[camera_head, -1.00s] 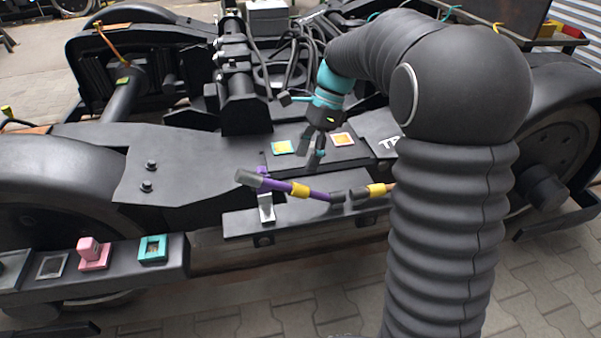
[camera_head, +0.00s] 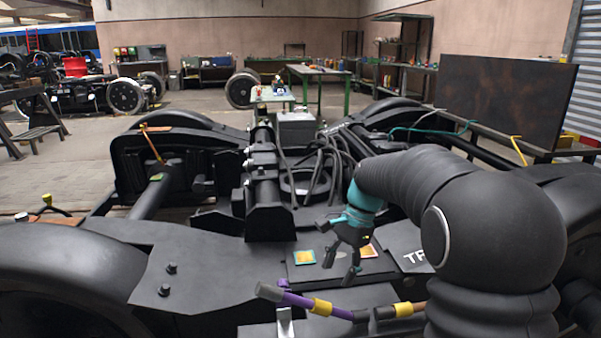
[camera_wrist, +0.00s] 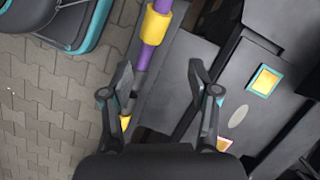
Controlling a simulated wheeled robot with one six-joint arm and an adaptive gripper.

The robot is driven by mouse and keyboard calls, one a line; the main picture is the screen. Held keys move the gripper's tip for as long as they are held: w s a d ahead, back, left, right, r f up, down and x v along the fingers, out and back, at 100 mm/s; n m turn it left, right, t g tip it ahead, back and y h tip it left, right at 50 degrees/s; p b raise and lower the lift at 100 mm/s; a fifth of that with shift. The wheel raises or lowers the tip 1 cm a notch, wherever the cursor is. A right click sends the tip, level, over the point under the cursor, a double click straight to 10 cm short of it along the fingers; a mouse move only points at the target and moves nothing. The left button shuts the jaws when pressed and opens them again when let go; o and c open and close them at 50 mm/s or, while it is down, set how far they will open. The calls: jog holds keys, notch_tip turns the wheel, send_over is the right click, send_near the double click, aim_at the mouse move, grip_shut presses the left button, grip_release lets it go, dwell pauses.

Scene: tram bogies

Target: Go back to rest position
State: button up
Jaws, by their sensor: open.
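My gripper (camera_head: 341,262) is open and empty in the head view, above the dark plate of the bogie frame. In the wrist view my gripper (camera_wrist: 160,80) shows two spread fingers with nothing between them. A purple bar with a yellow band (camera_head: 320,307) lies in front of the gripper in the head view. It also shows in the wrist view (camera_wrist: 156,26), beyond the fingertips. A teal-edged yellow square (camera_head: 305,257) and an orange-edged square (camera_head: 368,251) sit on the plate near the gripper. My dark sleeved arm covers part of the bogie's right side.
The black bogie frame (camera_head: 215,270) fills the foreground, with a vertical cylinder and cables (camera_head: 320,165) behind the gripper. A dark panel (camera_head: 505,98) stands at the back right. Green tables (camera_head: 320,72) stand farther back. Open floor (camera_head: 190,112) lies behind on the left.

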jog(key=s+d+r+n+t+h, duration=0.1)
jog(key=s+n, duration=0.3)
jog(key=s, duration=0.4)
jog(key=s+d+r+n+t+h, duration=0.1)
jog(key=s+d+n+t, duration=0.2)
jog(key=s, duration=0.6)
jog(key=s+d+r+n+t+h, duration=0.1)
jog(key=s+r+n+t, duration=0.1)
jog(key=s, duration=0.6)
jog(key=shift+s+d+n+t, duration=0.35)
jog(key=shift+n+t, duration=0.45)
jog(key=shift+n, duration=0.5)
